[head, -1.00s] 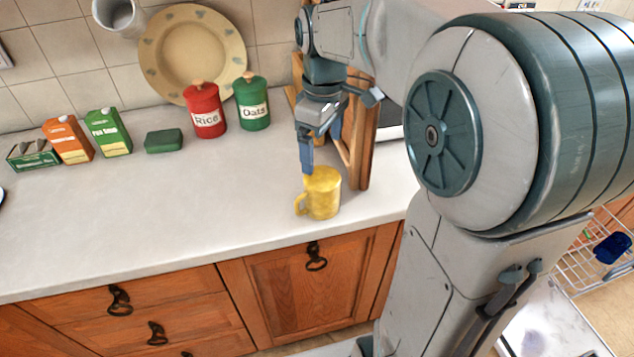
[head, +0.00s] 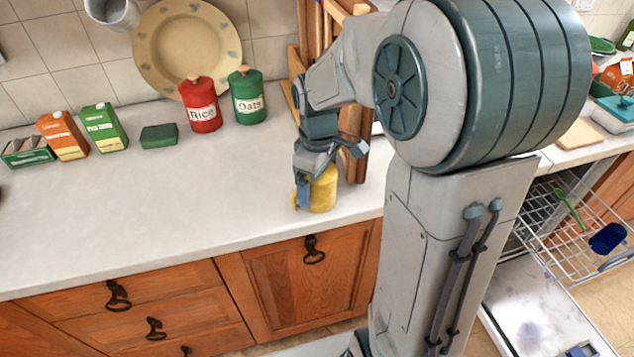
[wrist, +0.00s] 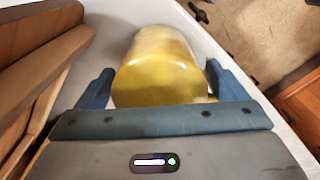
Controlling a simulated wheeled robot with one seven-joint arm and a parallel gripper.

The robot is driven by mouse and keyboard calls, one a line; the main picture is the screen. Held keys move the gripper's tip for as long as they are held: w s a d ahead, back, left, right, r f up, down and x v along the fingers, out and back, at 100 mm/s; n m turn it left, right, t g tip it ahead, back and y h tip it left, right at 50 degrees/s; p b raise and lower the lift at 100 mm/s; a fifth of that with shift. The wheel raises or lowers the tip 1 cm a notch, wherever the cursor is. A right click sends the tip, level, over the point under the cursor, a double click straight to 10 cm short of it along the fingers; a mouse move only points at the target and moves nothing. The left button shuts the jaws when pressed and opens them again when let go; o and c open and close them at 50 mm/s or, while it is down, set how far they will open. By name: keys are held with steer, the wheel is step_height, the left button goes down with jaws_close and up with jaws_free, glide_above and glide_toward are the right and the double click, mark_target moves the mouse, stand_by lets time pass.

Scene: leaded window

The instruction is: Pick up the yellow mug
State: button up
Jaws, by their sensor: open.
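The yellow mug (head: 322,190) stands on the white counter near its front edge, in front of a wooden rack. My gripper (head: 318,192) is at the mug, with one finger showing across its left side, where the handle is mostly hidden. In the wrist view the yellow mug (wrist: 162,68) lies between the two blue fingers of my gripper (wrist: 155,88). The fingers are spread, one on each side of the mug. A narrow gap shows on the left; on the right the finger is very close, and I cannot tell if it touches.
The wooden rack (head: 355,158) stands right behind the mug, close to my arm. A red Rice canister (head: 201,106) and a green Oats canister (head: 247,97) stand farther back. The counter (head: 150,215) left of the mug is clear. An open dishwasher rack (head: 570,225) is at the right.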

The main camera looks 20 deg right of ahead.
steer(key=c, duration=1.3)
steer(key=shift+r, duration=0.1)
steer(key=shift+a+r, duration=0.2)
steer(key=shift+r, duration=0.2)
steer(key=r, duration=0.6)
steer(key=shift+a+r, duration=0.15)
steer(key=shift+a, duration=0.15)
steer(key=a+b, duration=0.2)
steer(key=a, duration=1.7)
